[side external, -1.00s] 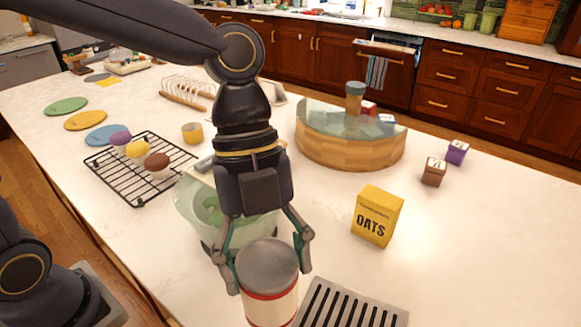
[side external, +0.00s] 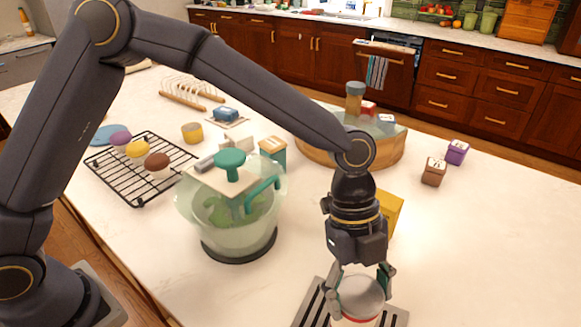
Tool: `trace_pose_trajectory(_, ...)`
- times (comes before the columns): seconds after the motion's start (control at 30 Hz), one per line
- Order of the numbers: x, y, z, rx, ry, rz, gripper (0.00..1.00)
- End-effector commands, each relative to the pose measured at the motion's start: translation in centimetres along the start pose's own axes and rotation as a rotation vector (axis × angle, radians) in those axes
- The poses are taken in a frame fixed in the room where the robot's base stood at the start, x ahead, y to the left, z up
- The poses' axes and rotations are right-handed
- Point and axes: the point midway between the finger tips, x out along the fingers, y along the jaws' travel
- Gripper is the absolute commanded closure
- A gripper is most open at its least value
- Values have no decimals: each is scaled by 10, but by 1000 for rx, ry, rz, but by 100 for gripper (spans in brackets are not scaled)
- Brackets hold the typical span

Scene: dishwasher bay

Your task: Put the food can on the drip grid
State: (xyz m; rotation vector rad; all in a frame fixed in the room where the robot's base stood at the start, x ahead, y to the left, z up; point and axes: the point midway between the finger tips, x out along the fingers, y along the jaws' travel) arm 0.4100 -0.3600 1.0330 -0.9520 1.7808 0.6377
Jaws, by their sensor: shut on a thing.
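The food can (side external: 360,298) has a grey lid and a white side with a red band. In the side external view it is at the bottom edge, right of centre. My gripper (side external: 360,287) is shut on the can from above, with one finger on each side. The drip grid (side external: 309,306) is a grey slotted plate behind and around the can in the picture. The can overlaps the grid, but its base is cut off by the picture's edge, so I cannot tell whether it touches the grid.
The yellow oats box (side external: 391,210) is partly hidden behind my gripper. A black wire rack (side external: 130,185) holds several egg-shaped items. The counter (side external: 500,250) on the right is clear.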

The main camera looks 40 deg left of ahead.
Motion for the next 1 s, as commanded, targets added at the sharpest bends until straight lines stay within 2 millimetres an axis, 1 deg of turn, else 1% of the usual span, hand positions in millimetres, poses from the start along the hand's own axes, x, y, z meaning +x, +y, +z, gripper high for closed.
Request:
trace_pose_trajectory(0.07,7,0,2,1,2,-1,85)
trace_pose_trajectory(0.43,11,0,4,1,2,-3,85)
trace_pose_trajectory(0.47,11,0,4,1,1,-1,26)
trace_pose_trajectory(0.7,11,0,4,1,1,-1,2)
trace_pose_trajectory(1.0,10,0,4,1,1,-2,2)
